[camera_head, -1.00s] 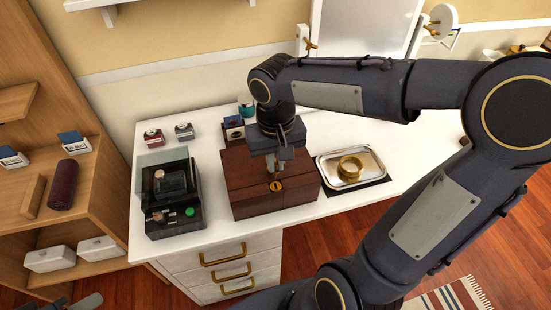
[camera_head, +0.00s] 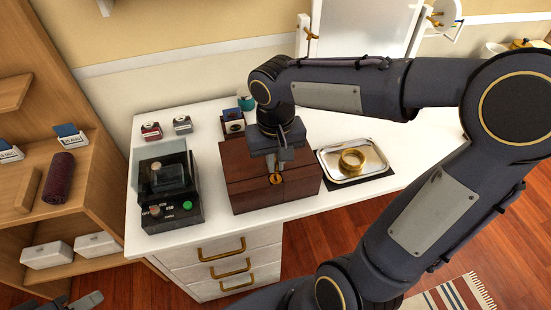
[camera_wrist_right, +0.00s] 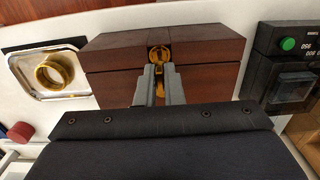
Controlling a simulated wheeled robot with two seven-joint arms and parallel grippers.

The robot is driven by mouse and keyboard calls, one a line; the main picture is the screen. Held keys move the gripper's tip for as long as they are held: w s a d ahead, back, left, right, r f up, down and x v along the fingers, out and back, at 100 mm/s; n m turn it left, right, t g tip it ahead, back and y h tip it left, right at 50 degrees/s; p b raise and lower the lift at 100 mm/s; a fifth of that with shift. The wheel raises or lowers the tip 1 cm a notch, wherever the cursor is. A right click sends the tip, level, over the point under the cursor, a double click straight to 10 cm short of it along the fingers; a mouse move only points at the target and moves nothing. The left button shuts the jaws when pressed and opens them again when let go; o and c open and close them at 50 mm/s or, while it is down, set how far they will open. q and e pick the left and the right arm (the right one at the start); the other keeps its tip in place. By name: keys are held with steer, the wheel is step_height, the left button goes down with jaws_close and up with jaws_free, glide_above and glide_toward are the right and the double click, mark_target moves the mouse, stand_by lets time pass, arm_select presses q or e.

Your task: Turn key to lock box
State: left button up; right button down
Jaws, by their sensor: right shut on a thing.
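The brown wooden box (camera_head: 245,190) sits closed on the white desk, with a gold lock plate (camera_head: 277,179) on its front. My right gripper (camera_head: 283,158) reaches down over the box just above the lock. In the right wrist view the gripper's two fingers (camera_wrist_right: 158,88) point at the gold lock (camera_wrist_right: 160,55). They are shut on a small gold key (camera_wrist_right: 159,84), mostly hidden between them. The key's tip is at or very near the lock; I cannot tell how deep it is. A dark part at the bottom left edge looks like my left gripper (camera_head: 82,302), mostly cut off.
A metal tray (camera_head: 334,176) with a gold ring (camera_head: 352,159) stands right of the box. A black device (camera_head: 172,213) with a green button stands to its left. Small boxes stand behind. The desk's front edge is close to the box.

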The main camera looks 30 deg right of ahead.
mark_target(276, 161)
steer(key=shift+f+b, duration=1.05)
steer(key=shift+f, duration=0.4)
steer(key=m+b, duration=0.1)
steer(key=m, duration=0.3)
steer(key=shift+f, duration=0.1)
steer(key=m, duration=0.5)
steer(key=shift+m+b, duration=0.3)
steer(key=shift+b, duration=0.05)
steer(key=m, duration=0.9)
steer(key=shift+m+b, duration=0.35)
steer(key=shift+m, duration=0.05)
steer(key=c, duration=1.5)
jaws_free()
